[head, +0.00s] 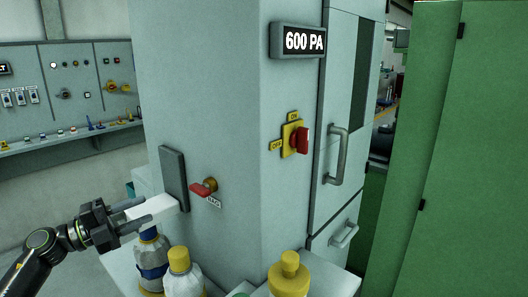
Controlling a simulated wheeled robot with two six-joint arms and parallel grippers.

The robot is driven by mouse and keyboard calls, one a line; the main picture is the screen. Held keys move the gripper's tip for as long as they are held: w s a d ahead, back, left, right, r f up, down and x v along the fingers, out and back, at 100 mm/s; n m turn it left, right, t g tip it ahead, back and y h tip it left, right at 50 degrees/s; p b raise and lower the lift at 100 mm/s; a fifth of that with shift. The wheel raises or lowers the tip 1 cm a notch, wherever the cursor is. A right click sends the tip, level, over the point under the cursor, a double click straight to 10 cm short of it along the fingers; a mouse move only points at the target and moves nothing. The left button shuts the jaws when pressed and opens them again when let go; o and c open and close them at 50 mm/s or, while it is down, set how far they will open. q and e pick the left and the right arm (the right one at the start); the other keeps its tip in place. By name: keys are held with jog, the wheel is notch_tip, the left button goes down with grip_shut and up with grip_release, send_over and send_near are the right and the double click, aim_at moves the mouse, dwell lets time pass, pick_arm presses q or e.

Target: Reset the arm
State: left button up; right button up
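My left gripper (140,212) comes in from the lower left. Its two dark fingers are apart, one on each side of a white bar (160,207). The bar reaches to a dark grey upright plate (173,179) on the pale cabinet's left face. I cannot tell whether the fingers touch the bar or whether the bar is fixed to the plate. My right gripper is not in view.
Yellow-capped bottles (184,275) stand close below my gripper. A green cabinet (470,150) fills the right.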

pick_arm(q)
jog(key=s+a+f+n+t+y, duration=0.25)
jog(key=s+f+n+y, duration=0.45)
jog(key=f+n+y, duration=0.45)
jog(key=s+a+f+n+t+y, duration=0.1)
jog(key=s+a+f+n+y, duration=0.2)
jog(key=s+f+n+y, duration=0.8)
jog(key=s+d+f+n+g+h, duration=0.2)
jog(key=s+d+f+g, duration=0.15)
jog(key=s, duration=0.35)
jog(key=s+d+f+n+g+h, duration=0.1)
jog(key=s+d+f+n+g, duration=0.1)
jog(key=s+g, duration=0.3)
jog(key=s+d+f+n+g+h, duration=0.2)
jog(key=s+f+n+g, duration=0.1)
jog(key=s, duration=0.5)
jog(key=s+d+f+x, duration=0.1)
jog(key=s+x, duration=0.2)
jog(key=x, duration=0.9)
jog(key=s+f+x, duration=0.1)
jog(key=s+x, duration=0.1)
jog(key=x, duration=0.9)
jog(key=s+d+f+g, duration=0.1)
jog(key=s+f+g, duration=0.1)
jog(key=s+f, duration=1.3)
jog(key=shift+s+d+f, duration=0.25)
jog(key=shift+f, duration=0.7)
jog(key=shift+m+h, duration=0.25)
